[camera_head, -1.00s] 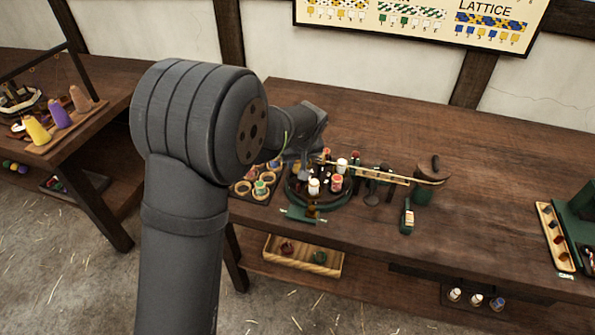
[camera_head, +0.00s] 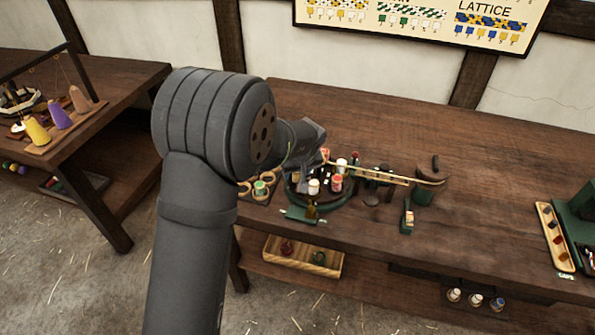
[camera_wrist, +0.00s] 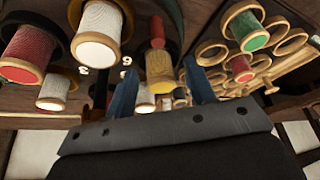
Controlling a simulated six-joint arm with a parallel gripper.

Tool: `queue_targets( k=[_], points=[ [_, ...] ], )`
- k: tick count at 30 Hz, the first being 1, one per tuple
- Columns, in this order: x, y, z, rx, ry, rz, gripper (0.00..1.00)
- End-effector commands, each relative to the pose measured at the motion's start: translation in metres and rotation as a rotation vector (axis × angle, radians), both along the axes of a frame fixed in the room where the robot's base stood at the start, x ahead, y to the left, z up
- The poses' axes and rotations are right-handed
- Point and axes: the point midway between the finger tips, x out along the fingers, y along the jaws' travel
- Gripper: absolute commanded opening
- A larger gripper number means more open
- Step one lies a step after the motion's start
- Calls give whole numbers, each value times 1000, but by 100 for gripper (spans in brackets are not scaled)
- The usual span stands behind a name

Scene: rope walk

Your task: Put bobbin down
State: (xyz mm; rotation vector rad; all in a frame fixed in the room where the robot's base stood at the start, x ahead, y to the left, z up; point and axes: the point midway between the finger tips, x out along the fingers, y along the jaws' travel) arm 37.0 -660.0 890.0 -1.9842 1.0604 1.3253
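My gripper (camera_wrist: 162,88) shows two blue fingers standing apart, with nothing clearly held between them. A yellow bobbin (camera_wrist: 160,72) with a red piece above it appears between and beyond the fingertips, with gaps on both sides. In the wrist view a red bobbin (camera_wrist: 28,55) and a white bobbin (camera_wrist: 100,28) are at the left. A peg tray (camera_wrist: 210,52) with round wooden holders is at the right, with a green bobbin (camera_wrist: 249,29) and a red bobbin (camera_wrist: 240,68). In the head view my arm hides the fingertips; its wrist is over the round green stand (camera_head: 325,204).
White bobbins (camera_head: 314,186) and a red one (camera_head: 336,183) stand on the round stand. A wooden box (camera_head: 300,262) sits on the shelf below.

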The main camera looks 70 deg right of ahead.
Motion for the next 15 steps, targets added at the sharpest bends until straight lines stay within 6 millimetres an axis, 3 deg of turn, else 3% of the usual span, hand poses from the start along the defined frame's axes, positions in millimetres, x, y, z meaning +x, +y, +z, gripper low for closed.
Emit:
queue_targets(
  k=[8,15],
  points=[
    [-2,2,11,-3,0,-1,50],
    [-12,16,54,-5,1,-2,50]
  ],
)
